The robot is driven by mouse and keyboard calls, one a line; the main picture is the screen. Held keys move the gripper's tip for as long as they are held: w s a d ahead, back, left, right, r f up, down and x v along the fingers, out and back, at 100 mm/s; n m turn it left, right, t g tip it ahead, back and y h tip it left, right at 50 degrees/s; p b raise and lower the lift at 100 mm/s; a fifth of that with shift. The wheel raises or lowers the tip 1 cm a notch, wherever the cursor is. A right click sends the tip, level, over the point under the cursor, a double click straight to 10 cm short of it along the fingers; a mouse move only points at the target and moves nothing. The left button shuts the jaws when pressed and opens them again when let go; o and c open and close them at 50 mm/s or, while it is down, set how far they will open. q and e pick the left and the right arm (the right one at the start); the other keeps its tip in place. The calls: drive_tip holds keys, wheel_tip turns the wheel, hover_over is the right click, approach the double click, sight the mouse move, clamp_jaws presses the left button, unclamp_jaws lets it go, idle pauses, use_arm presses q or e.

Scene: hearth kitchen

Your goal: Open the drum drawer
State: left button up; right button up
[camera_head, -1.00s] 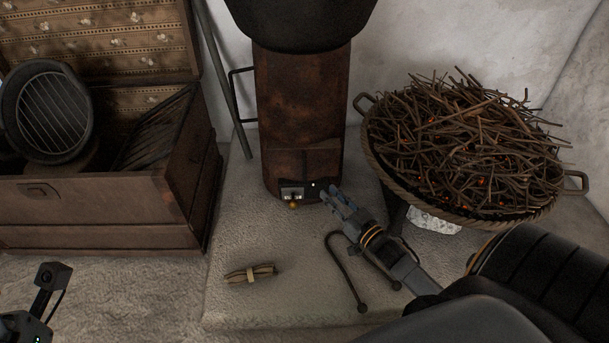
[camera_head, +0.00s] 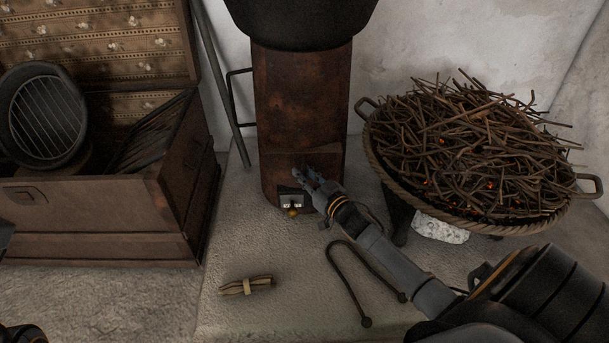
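The drum (camera_head: 285,115) is a rusty brown upright cylinder against the wall. At its foot is the drum drawer, a small front with a pale metal plate (camera_head: 291,201) and a brass knob (camera_head: 293,213). The drawer looks closed, though its right part is hidden behind my gripper. My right gripper (camera_head: 312,178) is at the drum's lower front, just right of and above the plate. Whether its fingers touch the drum or are open or shut is unclear. Of my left arm only a dark bit shows at the lower left edge; its gripper is not visible.
A wide basket (camera_head: 400,185) of twigs with glowing embers stands right of the drum, close to my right arm. A tied stick bundle (camera_head: 246,286) and a bent black rod (camera_head: 346,280) lie on the pale slab. An open wooden chest (camera_head: 90,215) stands left.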

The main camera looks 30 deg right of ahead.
clamp_jaws()
